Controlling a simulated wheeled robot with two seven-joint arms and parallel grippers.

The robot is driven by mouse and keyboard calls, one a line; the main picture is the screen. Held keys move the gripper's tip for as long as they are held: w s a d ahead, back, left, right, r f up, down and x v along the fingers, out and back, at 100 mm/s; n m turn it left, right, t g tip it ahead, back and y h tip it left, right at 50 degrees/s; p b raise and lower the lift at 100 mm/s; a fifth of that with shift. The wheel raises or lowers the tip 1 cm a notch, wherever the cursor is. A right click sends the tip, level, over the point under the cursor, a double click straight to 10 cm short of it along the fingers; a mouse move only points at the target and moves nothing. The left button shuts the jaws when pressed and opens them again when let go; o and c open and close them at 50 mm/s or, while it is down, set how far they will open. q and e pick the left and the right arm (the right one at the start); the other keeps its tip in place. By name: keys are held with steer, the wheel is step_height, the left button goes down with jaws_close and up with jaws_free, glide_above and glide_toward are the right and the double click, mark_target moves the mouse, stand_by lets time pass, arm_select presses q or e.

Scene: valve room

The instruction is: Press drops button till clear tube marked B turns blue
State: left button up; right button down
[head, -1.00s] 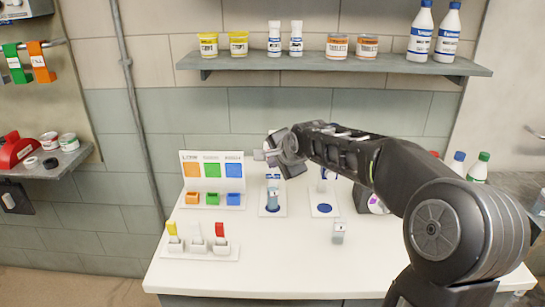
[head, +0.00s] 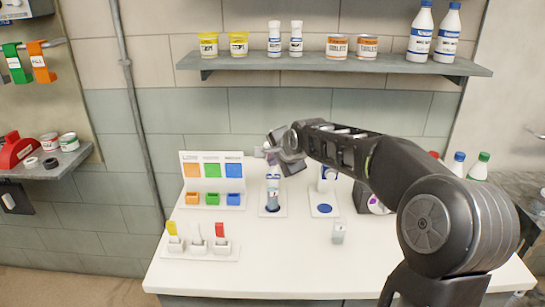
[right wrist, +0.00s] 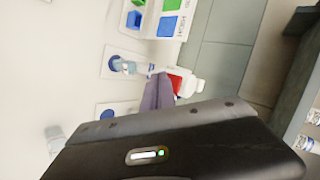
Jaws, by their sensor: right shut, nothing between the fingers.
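A clear tube (head: 273,194) with a bluish tint stands on the left of two white pads with a blue disc. It also shows in the right wrist view (right wrist: 124,66). I cannot read a B on it. My right gripper (head: 262,153) is shut and empty, above and behind this tube in the head view. In the right wrist view its fingers (right wrist: 156,92) are beside a white dispenser with a red part (right wrist: 180,82); contact cannot be told. I cannot make out a labelled drops button. My left gripper is not in view.
The right pad (head: 323,209) has a white-blue item behind it, partly hidden by my arm. A small clear cup (head: 339,233) stands in front. A colour card (head: 212,168) with coloured blocks and a rack of strips (head: 198,250) are left. A shelf (head: 330,67) hangs above.

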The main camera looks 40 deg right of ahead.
steer(key=shift+w+d, duration=0.2)
steer(key=shift+w, duration=0.05)
stand_by(0.3)
stand_by(0.4)
steer(key=shift+s+a+b, duration=0.55)
steer(key=shift+s+b, duration=0.15)
steer(key=shift+s, duration=0.05)
steer(key=s+a+b, duration=0.1)
steer(key=s, duration=0.1)
steer(key=s+a+b, duration=0.2)
stand_by(0.4)
stand_by(0.7)
